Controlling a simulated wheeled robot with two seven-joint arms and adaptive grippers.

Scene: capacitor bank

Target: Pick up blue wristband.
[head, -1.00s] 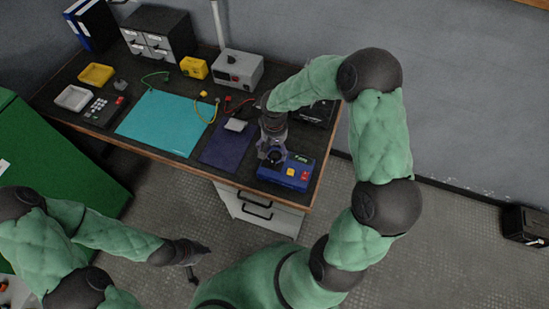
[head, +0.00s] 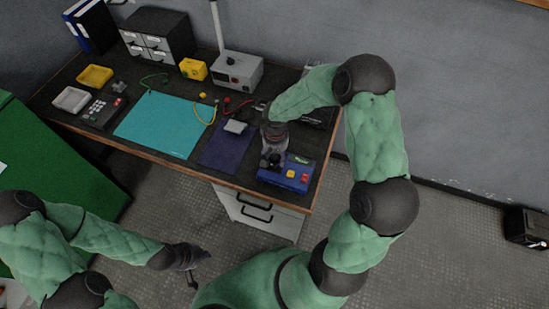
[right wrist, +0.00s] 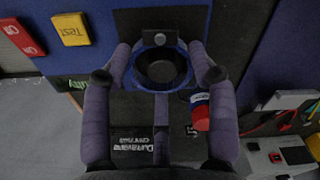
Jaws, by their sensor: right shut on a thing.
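The blue wristband (right wrist: 133,74) shows in the right wrist view as a blue ring around a dark round piece. My right gripper (right wrist: 160,58) has one finger on each side of it and is shut on it. In the head view my right gripper (head: 270,160) is at the rear left edge of the blue tester box (head: 288,174), and the wristband is too small to make out there. I cannot tell whether the band is clear of the surface below. My left gripper (head: 198,264) is low in front of the bench, with its fingers apart and empty.
A dark blue mat (head: 222,157) with a grey box (head: 236,127) lies left of my right gripper. A grey power unit (head: 238,70) stands behind. A cyan mat (head: 160,124) lies mostly bare.

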